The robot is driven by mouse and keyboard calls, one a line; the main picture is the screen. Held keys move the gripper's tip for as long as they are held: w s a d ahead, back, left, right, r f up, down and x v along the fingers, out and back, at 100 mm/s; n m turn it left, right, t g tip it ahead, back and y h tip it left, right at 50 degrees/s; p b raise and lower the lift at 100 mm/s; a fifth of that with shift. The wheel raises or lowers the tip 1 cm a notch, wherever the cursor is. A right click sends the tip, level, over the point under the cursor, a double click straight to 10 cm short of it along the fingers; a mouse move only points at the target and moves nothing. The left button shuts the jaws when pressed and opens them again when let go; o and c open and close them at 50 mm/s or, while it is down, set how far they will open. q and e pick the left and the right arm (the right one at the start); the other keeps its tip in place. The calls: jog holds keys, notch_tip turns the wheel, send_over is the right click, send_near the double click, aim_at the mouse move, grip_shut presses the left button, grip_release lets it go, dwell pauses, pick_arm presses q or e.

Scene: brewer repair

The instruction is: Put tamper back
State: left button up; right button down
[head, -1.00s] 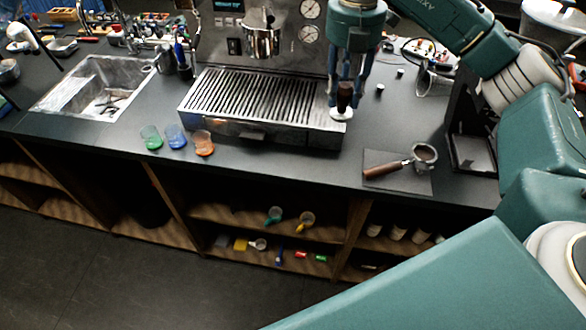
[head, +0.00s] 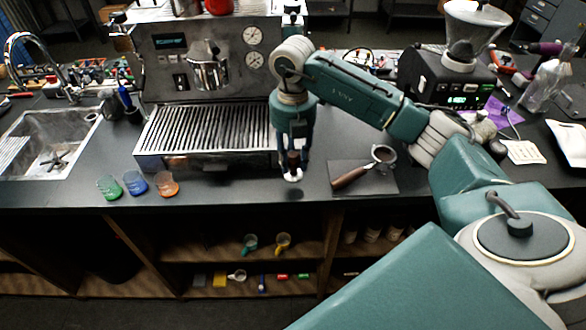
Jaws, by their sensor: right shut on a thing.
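The tamper (head: 293,170) has a dark handle and a pale round base. My right gripper (head: 293,155) is shut on its handle and points down. It holds the tamper upright just right of the espresso machine's drip tray (head: 208,132), over the counter (head: 240,188). A dark spot like a shadow lies on the counter below the base. The portafilter (head: 366,166) with a wooden handle lies on a dark mat (head: 385,183) to the right of the tamper. My left gripper is out of view.
A sink (head: 45,142) is at left. Open shelves lie below.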

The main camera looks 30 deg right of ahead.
aim_at(293, 172)
notch_tip(293, 172, down, 4)
jog(key=shift+p, duration=0.6)
jog(key=shift+f, duration=0.45)
jog(key=shift+f, duration=0.1)
jog(key=c, duration=1.3)
grip_release()
